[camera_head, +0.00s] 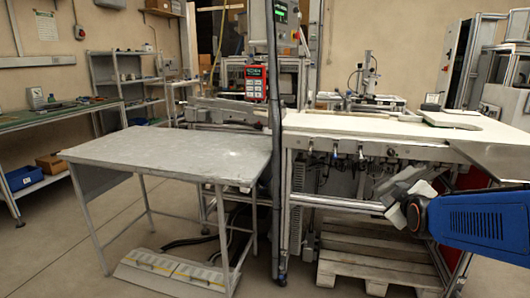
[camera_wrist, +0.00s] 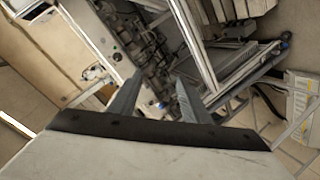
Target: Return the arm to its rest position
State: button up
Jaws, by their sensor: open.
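My arm, with its blue link, reaches in from the right edge in the head view. My gripper (camera_head: 402,192) is at its end, in front of the white-topped workbench (camera_head: 370,126) and below its top. The wrist view shows the two grey fingers of my gripper (camera_wrist: 157,80) spread apart with nothing between them. The bench's front side with its fittings shows beyond the fingers in the wrist view. I cannot make out any tape reel in either view.
A grey table (camera_head: 170,150) stands at the left, with a long tray (camera_head: 172,272) on the floor beneath it. A wooden pallet (camera_head: 375,258) lies under the workbench. A dark upright post (camera_head: 275,150) stands between the tables. Open floor shows at the lower left.

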jog(key=s+a+f+m+g+y, duration=0.1)
jog(key=s+a+f+m+g, duration=0.1)
jog(key=s, duration=0.8)
jog(key=s+a+f+m+g+y, duration=0.1)
jog(key=s+a+f+m+g, duration=0.2)
jog(key=s, duration=0.6)
jog(key=s+a+f+m+g+y, duration=0.1)
jog(key=s+a+f+m+g, duration=0.1)
jog(key=s, duration=0.8)
jog(key=a+f+g, duration=0.1)
jog(key=a+g, duration=0.1)
jog(key=a, duration=0.1)
jog(key=shift+s+a+f+m, duration=0.3)
jog(key=shift+s+a+f, duration=0.05)
jog(key=shift+a, duration=0.05)
jog(key=shift+w, duration=0.1)
